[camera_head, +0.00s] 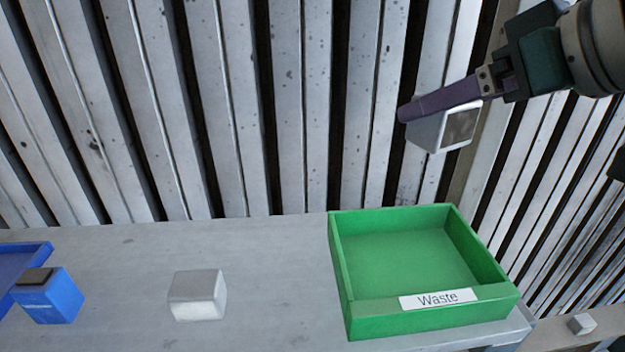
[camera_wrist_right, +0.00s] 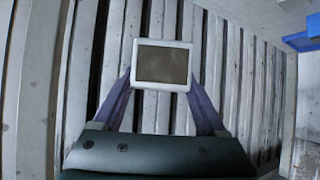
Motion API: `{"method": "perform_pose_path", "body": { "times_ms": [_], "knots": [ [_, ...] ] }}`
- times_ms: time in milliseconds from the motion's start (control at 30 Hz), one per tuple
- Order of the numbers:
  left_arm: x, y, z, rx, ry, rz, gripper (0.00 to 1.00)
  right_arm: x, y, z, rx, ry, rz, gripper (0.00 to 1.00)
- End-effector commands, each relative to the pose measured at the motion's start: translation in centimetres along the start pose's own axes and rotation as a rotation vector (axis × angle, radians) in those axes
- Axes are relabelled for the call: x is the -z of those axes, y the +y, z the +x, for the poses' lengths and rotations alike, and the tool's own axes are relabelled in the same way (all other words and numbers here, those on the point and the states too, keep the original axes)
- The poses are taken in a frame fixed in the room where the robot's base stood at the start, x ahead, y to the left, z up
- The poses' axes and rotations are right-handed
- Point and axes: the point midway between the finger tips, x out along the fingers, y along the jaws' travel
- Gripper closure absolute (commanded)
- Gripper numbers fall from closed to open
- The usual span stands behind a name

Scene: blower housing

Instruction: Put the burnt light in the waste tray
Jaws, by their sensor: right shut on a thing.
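My right gripper (camera_head: 440,103) is shut on a white, box-shaped light (camera_head: 428,131) with a dark brownish face. It holds the light in the air above and behind the waste tray. In the right wrist view, the light (camera_wrist_right: 161,65) sits between the two purple fingers of the gripper (camera_wrist_right: 160,82), its dark face toward the camera. The green waste tray (camera_head: 430,311), labelled "Waste", stands on the right end of the grey table and is empty. My left gripper is not in view.
A white block (camera_head: 198,295) stands on the grey table (camera_head: 270,250) left of the tray. A blue box (camera_head: 50,299) with a dark top stands beside a blue tray (camera_head: 22,254) at the far left. Another small white block (camera_head: 581,324) lies at the lower right. A ribbed metal wall rises behind.

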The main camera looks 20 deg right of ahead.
Motion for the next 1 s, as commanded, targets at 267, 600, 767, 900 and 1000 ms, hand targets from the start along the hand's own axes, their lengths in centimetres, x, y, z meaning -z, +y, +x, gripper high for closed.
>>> {"method": "perform_pose_path", "body": {
  "times_ms": [267, 600, 767, 900, 1000],
  "knots": [
    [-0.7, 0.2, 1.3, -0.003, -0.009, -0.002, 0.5, -5.2, -0.1, 3.4, 0.001, -0.008, 0.006, 0.85],
    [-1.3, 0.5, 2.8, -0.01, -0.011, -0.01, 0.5, -12.4, 0.0, 8.3, 0.0, -0.003, 0.002, 0.85],
    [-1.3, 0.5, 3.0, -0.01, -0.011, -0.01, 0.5, -13.4, 0.0, 9.2, 0.0, -0.001, 0.0, 0.85],
    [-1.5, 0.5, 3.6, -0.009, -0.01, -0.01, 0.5, -15.1, 0.0, 10.3, 0.0, -0.001, 0.0, 0.85],
    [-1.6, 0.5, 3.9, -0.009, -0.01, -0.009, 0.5, -16.2, 0.0, 11.0, 0.0, -0.002, 0.001, 0.85]
  ]
}}
